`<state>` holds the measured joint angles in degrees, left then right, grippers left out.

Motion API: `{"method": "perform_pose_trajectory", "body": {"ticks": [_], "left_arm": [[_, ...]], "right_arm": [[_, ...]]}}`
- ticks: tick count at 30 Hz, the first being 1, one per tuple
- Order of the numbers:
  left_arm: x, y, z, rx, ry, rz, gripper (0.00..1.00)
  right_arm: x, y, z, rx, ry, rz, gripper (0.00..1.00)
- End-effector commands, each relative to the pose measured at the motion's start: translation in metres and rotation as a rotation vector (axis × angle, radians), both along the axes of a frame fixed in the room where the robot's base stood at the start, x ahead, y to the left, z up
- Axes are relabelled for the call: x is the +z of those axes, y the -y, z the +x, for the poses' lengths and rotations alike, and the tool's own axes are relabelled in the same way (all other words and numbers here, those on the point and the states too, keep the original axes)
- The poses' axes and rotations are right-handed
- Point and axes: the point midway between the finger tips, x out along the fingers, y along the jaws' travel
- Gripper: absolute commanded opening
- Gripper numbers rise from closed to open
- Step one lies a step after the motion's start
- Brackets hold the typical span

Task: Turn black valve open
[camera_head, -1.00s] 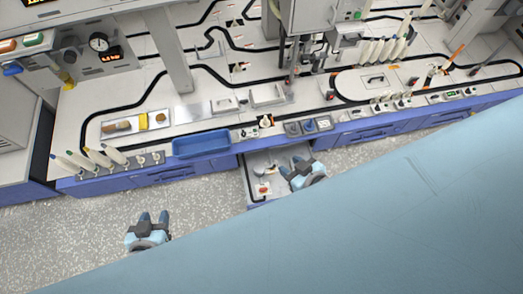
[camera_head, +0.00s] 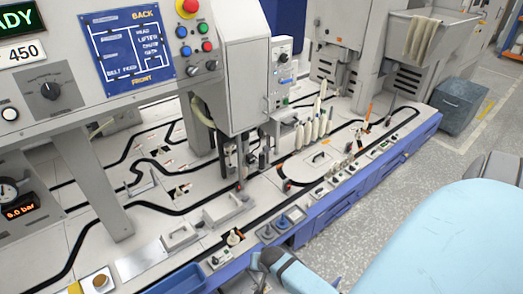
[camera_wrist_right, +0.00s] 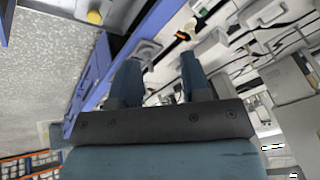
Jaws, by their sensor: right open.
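I cannot make out for sure which part is the black valve. A black rotary knob (camera_head: 49,90) sits on the grey panel at the upper left of the head view. A small light knob with an orange base (camera_head: 233,238) stands at the bench's front edge. My right gripper (camera_head: 268,259) is just in front of that edge, low in the head view. In the right wrist view its two dark fingers (camera_wrist_right: 160,62) are apart, with nothing seen held between them. A grey fitting (camera_wrist_right: 146,50) shows near the left fingertip. My left gripper is out of view.
A blue tray (camera_head: 183,280) lies at the bench's front left. A pressure gauge (camera_head: 8,190) is at the far left, above a lit 9.0 bar readout. A grey machine column (camera_head: 245,85) rises mid-bench.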

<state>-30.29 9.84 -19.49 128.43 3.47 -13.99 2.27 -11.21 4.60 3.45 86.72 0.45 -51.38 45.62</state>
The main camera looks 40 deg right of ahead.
Motion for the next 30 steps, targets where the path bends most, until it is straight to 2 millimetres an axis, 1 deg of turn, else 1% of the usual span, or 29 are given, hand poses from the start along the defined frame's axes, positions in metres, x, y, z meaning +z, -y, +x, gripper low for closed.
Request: {"method": "perform_pose_trajectory", "body": {"ticks": [1, 2, 3, 5, 6, 9, 12, 16, 20, 23, 26, 30], "left_arm": [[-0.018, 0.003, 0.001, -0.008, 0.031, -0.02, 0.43], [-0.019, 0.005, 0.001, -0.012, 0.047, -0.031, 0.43], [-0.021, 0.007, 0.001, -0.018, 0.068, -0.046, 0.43], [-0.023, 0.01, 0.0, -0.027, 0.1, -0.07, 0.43], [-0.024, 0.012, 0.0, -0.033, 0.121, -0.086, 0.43], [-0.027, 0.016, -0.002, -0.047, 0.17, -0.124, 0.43], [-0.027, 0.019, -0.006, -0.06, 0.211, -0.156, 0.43], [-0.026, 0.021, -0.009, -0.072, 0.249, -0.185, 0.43], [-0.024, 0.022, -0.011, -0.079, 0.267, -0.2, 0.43], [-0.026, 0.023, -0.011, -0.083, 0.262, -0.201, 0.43], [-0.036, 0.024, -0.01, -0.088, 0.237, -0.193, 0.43], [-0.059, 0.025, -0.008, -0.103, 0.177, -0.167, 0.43]], "right_arm": [[-0.038, 0.009, 0.008, -0.079, -0.031, 0.026, 0.43], [-0.05, 0.014, 0.011, -0.127, -0.051, 0.042, 0.43], [-0.066, 0.02, 0.015, -0.193, -0.078, 0.065, 0.43], [-0.089, 0.028, 0.021, -0.292, -0.118, 0.097, 0.43], [-0.104, 0.033, 0.024, -0.356, -0.145, 0.118, 0.43], [-0.136, 0.041, 0.032, -0.513, -0.207, 0.17, 0.43], [-0.161, 0.046, 0.038, -0.644, -0.264, 0.212, 0.43], [-0.181, 0.048, 0.042, -0.765, -0.319, 0.249, 0.43], [-0.189, 0.048, 0.044, -0.828, -0.347, 0.267, 0.43], [-0.195, 0.048, 0.045, -0.844, -0.355, 0.272, 0.43], [-0.207, 0.048, 0.044, -0.845, -0.357, 0.271, 0.43], [-0.236, 0.048, 0.045, -0.844, -0.357, 0.27, 0.43]]}}
